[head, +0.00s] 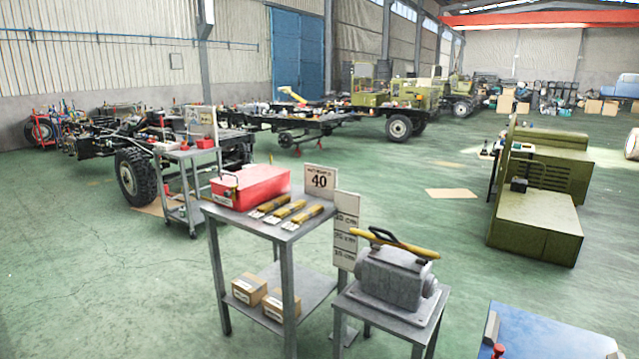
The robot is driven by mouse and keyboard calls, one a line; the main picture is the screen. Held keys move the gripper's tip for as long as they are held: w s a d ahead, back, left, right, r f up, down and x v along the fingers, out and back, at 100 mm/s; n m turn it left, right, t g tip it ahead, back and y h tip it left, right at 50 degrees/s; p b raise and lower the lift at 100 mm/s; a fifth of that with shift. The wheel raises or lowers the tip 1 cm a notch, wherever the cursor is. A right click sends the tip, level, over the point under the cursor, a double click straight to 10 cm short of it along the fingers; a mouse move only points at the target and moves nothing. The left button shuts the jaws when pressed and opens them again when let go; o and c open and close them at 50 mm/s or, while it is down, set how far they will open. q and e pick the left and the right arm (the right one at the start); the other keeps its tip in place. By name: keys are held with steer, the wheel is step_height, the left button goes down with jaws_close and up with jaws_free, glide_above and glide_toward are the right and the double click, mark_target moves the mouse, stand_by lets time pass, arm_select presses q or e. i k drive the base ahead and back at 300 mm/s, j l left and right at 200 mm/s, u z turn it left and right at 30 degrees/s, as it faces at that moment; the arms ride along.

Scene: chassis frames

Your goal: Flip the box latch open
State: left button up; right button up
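A red box (262,184) sits shut on the left part of a grey metal table (240,218). A small dark fitting (229,182), possibly the latch or a handle, shows on its left front side; it is too small to tell its state. A pale label is on the box's front. Neither of my grippers is in view.
Several yellow-handled tools (286,211) lie right of the box, before a "40" sign (320,181). Cardboard boxes (249,288) sit on the lower shelf. A grey machine (393,277) stands on a stand at right. Green floor (110,265) is open at left.

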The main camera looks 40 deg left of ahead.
mark_target(226, 194)
steer(key=j, duration=0.45)
steer(key=j+u, duration=0.15)
steer(key=j, duration=0.3)
steer(key=i+j, duration=0.15)
steer(key=j, duration=0.3)
steer(key=j+u, duration=0.15)
steer(key=j, duration=0.3)
steer(key=i+j, duration=0.15)
steer(key=j, duration=0.3)
steer(key=j+u, duration=0.15)
steer(key=j, duration=0.3)
steer(key=i+j, duration=0.15)
steer(key=j, duration=0.25)
steer(key=u, duration=0.05)
